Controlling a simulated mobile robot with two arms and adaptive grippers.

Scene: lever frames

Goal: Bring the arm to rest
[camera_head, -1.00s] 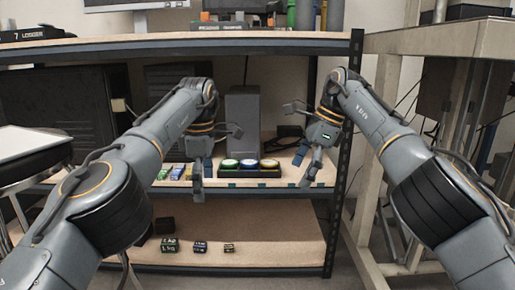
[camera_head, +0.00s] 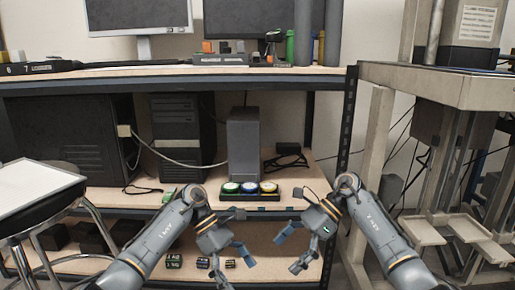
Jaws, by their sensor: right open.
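My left gripper (camera_head: 232,267) hangs low in front of the shelving, left of centre, with its fingers apart and nothing between them. My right gripper (camera_head: 292,248) is low and right of centre, also open and empty, with its fingers pointing inward and down. Both arms are bent, come in from the lower corners and stay apart from each other. The row of round buttons (camera_head: 249,187), green, blue and yellow-white, sits on the middle shelf behind and above the grippers. I see no contact between either gripper and any object.
The middle shelf holds a grey box (camera_head: 243,143). Small dark blocks (camera_head: 203,263) lie on the bottom shelf, partly behind my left arm. A stool (camera_head: 42,190) stands at the left, and a metal frame table (camera_head: 440,82) at the right. Monitors stand on the top shelf.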

